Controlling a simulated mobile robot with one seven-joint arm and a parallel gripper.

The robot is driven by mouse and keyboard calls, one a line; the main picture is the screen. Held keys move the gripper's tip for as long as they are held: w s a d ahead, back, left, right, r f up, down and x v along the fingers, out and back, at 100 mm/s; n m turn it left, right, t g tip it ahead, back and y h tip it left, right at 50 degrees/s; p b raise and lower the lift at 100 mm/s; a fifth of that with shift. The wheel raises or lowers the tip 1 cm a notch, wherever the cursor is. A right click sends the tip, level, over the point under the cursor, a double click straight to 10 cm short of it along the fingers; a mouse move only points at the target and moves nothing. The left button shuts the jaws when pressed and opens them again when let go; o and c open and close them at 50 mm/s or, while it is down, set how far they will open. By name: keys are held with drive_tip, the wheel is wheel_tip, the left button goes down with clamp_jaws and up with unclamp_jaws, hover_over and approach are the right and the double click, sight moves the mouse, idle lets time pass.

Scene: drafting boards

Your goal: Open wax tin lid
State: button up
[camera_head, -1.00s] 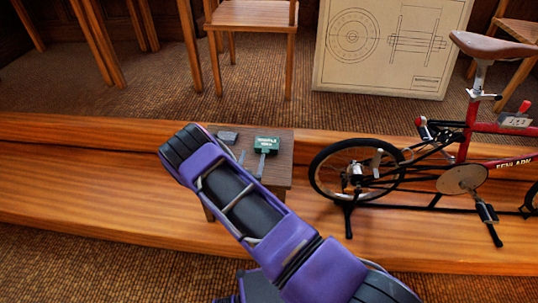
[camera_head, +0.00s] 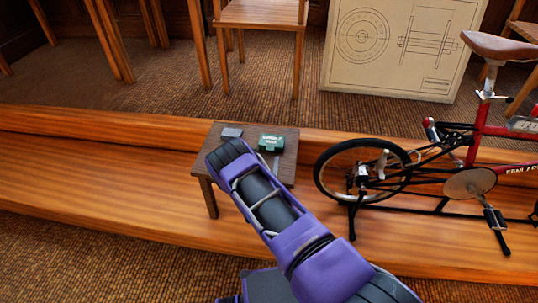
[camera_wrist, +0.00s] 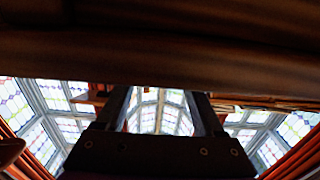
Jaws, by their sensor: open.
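A green tin with pale lettering (camera_head: 271,142), apparently the wax tin, sits at the back right of a small dark wooden table (camera_head: 285,170). Its lid looks shut, though it is small in the view. My gripper is hidden behind my purple arm in the head view. In the wrist view my gripper (camera_wrist: 160,95) shows two dark fingers spread apart with nothing between them. The tin does not show in the wrist view, so its exact distance from the gripper cannot be told.
A small grey object (camera_head: 232,133) lies left of the tin. A red bicycle (camera_head: 470,165) stands close to the table's right. A wooden step (camera_head: 90,185) runs beneath both. In the wrist view a dark brown surface (camera_wrist: 160,55) spans the top, with bright patterned windows beyond.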

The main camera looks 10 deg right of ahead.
sight(270, 150)
drive_tip(key=shift+x, duration=2.35)
clamp_jaws()
